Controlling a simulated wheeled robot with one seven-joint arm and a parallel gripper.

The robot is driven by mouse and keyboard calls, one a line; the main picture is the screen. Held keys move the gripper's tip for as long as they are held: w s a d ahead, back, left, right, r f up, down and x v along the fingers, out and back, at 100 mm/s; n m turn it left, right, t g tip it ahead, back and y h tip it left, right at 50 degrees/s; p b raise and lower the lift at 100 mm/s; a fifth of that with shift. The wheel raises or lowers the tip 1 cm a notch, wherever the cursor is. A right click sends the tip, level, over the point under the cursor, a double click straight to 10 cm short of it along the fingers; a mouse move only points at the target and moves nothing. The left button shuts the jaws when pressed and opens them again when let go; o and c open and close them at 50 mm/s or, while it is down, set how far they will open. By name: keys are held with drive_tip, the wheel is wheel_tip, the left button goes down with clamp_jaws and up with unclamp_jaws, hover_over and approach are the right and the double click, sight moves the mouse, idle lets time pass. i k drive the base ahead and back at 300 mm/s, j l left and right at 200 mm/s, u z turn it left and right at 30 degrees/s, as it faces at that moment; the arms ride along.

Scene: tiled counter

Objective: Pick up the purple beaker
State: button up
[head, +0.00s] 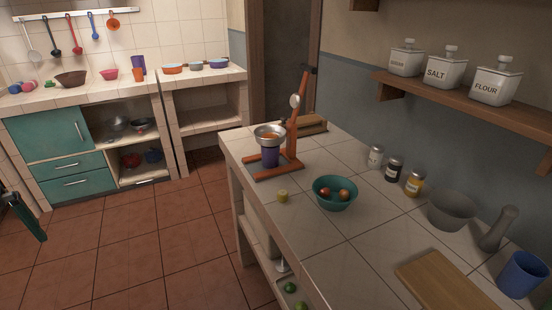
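A purple beaker (270,156) stands upright on the near tiled counter in the head view. It is inside an orange-brown stand (291,130), on its base. A metal bowl (269,136) with something orange in it sits directly above the beaker and hides its top. I cannot tell whether the bowl touches the beaker.
A teal bowl (335,193) with round fruit and a small yellow-green piece (282,196) are near the stand. Jars (395,168), a grey mortar (451,209), a cutting board (446,283) and a blue cup (522,274) lie right. An unidentified dark green part (28,217) shows at left.

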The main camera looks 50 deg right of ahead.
sight(270, 156)
drive_tip(key=i+l, duration=0.1)
drive_tip(key=i, duration=0.3)
drive_tip(key=i+l, duration=0.1)
drive_tip(key=i, duration=0.3)
drive_tip(key=i+z, duration=0.15)
drive_tip(key=z, duration=1.4)
